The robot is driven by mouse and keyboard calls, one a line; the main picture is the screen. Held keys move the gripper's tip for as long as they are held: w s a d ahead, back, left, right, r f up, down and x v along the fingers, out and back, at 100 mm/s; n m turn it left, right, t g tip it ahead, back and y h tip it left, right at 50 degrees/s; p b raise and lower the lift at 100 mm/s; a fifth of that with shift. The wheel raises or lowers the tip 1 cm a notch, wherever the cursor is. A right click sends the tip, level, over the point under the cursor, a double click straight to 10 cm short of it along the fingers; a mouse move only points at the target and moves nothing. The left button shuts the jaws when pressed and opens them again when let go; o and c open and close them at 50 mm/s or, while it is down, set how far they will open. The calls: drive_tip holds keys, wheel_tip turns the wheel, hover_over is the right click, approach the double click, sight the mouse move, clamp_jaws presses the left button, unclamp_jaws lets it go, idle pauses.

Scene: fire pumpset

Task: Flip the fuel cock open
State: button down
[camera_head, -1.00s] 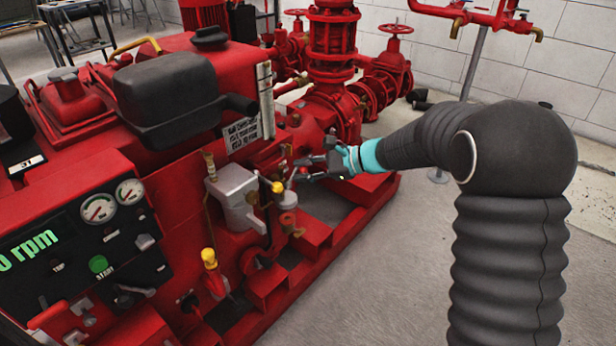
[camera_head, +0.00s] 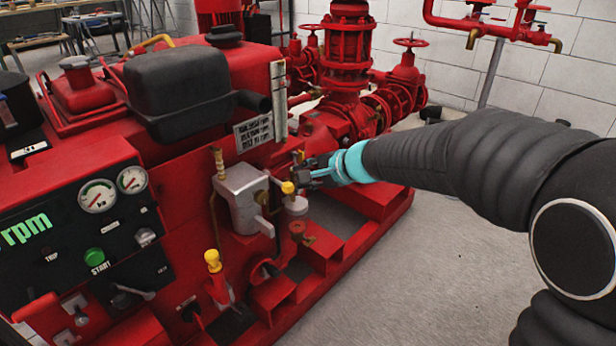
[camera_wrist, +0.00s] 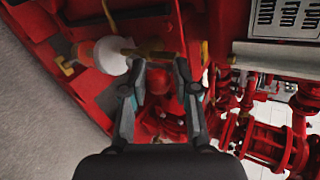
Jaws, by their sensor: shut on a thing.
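The fuel cock is a small brass fitting with a short lever (camera_wrist: 148,53), beside a pale round bowl (camera_wrist: 112,55) in the wrist view. In the head view the bowl (camera_head: 296,206) hangs below a yellow knob, next to the grey housing on the red engine. My gripper (camera_head: 298,173) reaches in from the right, just above the bowl. In the wrist view my gripper (camera_wrist: 158,66) has its two dark fingers on the brass lever, with a gap between their tips. The exact contact is partly hidden by the fingers.
A yellow knob (camera_head: 287,187) sits close below my fingers. The grey housing (camera_head: 243,200) stands left of them, and another yellow-topped handle (camera_head: 213,258) is lower left. A black-and-white label plate (camera_head: 254,132) is above. Red pipes and valves (camera_head: 348,60) stand behind. The floor (camera_head: 430,270) at right is clear.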

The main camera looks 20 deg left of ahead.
drive_tip(key=shift+s+f, duration=0.15)
drive_tip(key=shift+f, duration=0.15)
drive_tip(key=c, duration=0.9)
unclamp_jaws()
drive_tip(key=shift+r, duration=0.15)
drive_tip(key=shift+s+d+r, duration=0.1)
drive_tip(key=shift+d+r, duration=0.25)
drive_tip(key=shift+r, duration=0.05)
drive_tip(key=v, duration=1.1)
drive_tip(key=shift+s+f, duration=0.1)
drive_tip(key=shift+s, duration=0.05)
